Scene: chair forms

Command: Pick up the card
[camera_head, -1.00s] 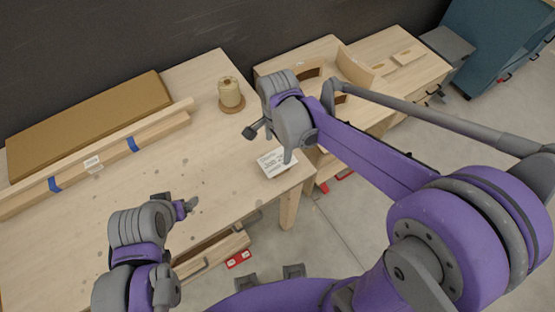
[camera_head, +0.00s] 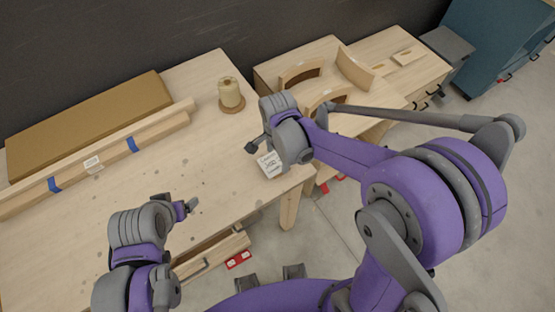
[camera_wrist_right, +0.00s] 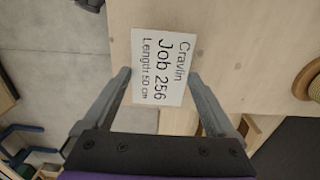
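The white card (camera_head: 268,166) lies flat on the wooden table near its right front corner in the head view. In the right wrist view the card (camera_wrist_right: 160,68) shows the print "Cravlin Job 256 Length 50 cm". My right gripper (camera_head: 278,152) is over the card and hides part of it. In the right wrist view my right gripper (camera_wrist_right: 159,75) is open, one finger at each side of the card's near end. I cannot tell whether the fingers touch it. My left gripper (camera_head: 188,207) is above the table's front left part, away from the card; its opening is unclear.
A twine spool (camera_head: 230,95) stands behind the card. A brown box (camera_head: 90,125) and boards with blue bands (camera_head: 133,145) lie at the back left. Curved wooden forms (camera_head: 355,68) are on the second table (camera_head: 385,97). The table's middle is clear.

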